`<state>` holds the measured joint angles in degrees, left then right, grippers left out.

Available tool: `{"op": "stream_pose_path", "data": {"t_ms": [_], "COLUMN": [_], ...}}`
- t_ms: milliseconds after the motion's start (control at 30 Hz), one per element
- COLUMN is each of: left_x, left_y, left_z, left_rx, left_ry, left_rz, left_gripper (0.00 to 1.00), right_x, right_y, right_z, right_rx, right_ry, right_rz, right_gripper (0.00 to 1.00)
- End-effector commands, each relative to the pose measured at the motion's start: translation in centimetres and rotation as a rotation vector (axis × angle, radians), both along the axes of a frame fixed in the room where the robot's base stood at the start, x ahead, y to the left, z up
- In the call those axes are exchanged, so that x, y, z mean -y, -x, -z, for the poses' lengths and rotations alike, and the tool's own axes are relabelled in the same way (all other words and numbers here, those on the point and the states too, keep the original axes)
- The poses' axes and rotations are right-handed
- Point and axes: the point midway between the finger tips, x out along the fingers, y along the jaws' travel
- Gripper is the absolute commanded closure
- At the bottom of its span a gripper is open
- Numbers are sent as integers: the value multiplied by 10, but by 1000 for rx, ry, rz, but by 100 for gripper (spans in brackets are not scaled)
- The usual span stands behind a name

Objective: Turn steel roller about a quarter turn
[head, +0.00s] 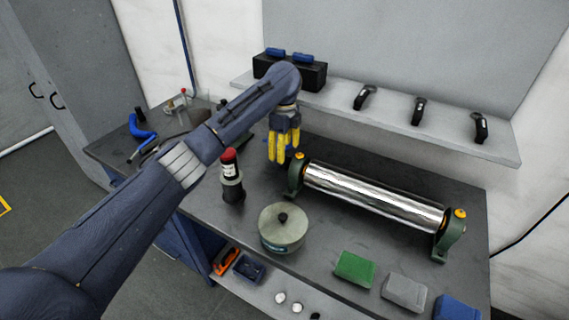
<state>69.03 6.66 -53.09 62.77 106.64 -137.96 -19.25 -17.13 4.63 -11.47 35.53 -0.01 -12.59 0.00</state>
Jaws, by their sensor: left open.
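The left bracket (297,174) and the right bracket (449,236) both show. My left gripper (284,158) has yellow fingers that point down. It is open and appears empty, just left of the roller's left end and slightly behind the left bracket. A small blue thing shows partly behind its fingers. I cannot tell whether the fingers touch anything. My right gripper is not in view.
Green (354,268), grey (404,292) and blue blocks lie at the front edge. A shelf (385,118) with dark handles runs behind.

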Motion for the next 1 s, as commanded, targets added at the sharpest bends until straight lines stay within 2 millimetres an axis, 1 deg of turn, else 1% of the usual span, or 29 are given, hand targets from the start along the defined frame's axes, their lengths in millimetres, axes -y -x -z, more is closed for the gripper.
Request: {"op": "stream_pose_path", "data": {"t_ms": [33,200,400,600,933,1000], "left_x": [1,0,0,0,0,0], "left_y": [1,1,0,0,0,0], "left_z": [9,34,52,59,60,60], "left_rx": [-3,-3,-1,0,0,0], "left_ry": [2,1,0,0,0,0], "left_rz": [0,-2,0,0,0,0], "left_gripper": [37,37,37,37,37,45], "right_x": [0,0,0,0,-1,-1], "right_y": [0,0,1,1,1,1], "right_z": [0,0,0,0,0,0], "right_rx": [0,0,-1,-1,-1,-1], "right_ry": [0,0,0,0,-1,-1], "right_rz": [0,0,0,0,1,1], "right_gripper": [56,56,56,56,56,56]}}
